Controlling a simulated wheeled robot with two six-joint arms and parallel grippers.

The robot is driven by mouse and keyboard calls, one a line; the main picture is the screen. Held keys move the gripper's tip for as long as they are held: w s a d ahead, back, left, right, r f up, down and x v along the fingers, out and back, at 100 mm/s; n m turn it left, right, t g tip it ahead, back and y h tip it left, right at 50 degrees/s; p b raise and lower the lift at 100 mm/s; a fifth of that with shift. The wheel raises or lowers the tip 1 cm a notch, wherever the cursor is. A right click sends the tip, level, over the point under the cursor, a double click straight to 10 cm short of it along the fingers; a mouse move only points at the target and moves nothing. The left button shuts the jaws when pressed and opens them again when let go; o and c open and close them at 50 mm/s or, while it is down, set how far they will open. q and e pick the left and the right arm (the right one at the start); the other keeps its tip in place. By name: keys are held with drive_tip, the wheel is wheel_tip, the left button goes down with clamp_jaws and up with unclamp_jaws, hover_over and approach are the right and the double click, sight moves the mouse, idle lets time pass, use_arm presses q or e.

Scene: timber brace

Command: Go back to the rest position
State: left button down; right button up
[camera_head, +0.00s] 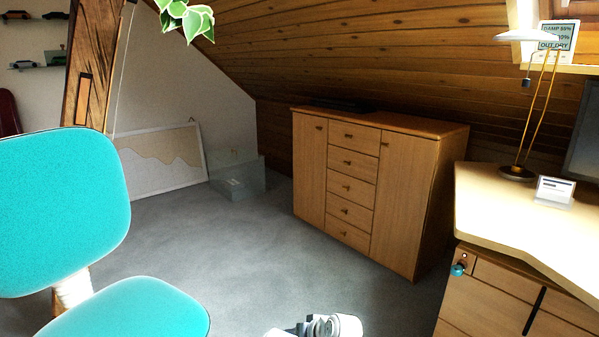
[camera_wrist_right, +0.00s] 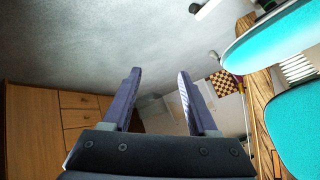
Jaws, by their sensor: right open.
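My right gripper (camera_wrist_right: 158,74) shows in the right wrist view with its two dark fingers apart and nothing between them. It is in the air, with grey carpet beyond its tips. In the head view only a white and grey part, probably of my own arm, shows at the bottom edge; no gripper fingers show there. My left gripper is in neither view. The timber brace (camera_head: 96,62) is a dark-grained wooden post with a rectangular slot, at the upper left of the head view. It also shows in the right wrist view (camera_wrist_right: 259,105).
A turquoise chair (camera_head: 62,205) stands close on the left. A wooden cabinet (camera_head: 310,170) stands at the back, and a desk (camera_head: 500,213) with a lamp (camera_head: 518,173) and a small white card (camera_head: 554,190) is on the right. Grey carpet (camera_head: 240,250) between them is clear.

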drive_tip(key=s+d+f+n+g+h+p, duration=0.15)
drive_tip(key=s+d+g+h, duration=0.25)
drive_tip(key=s, duration=0.5)
drive_tip(key=s+d+n+g+h+p, duration=0.2)
drive_tip(key=s+d+g+h, duration=0.1)
drive_tip(key=s, duration=0.5)
wheel_tip(320, 180, up, 37)
drive_tip(key=p, duration=3.7)
drive_tip(key=shift+a+f, duration=0.15)
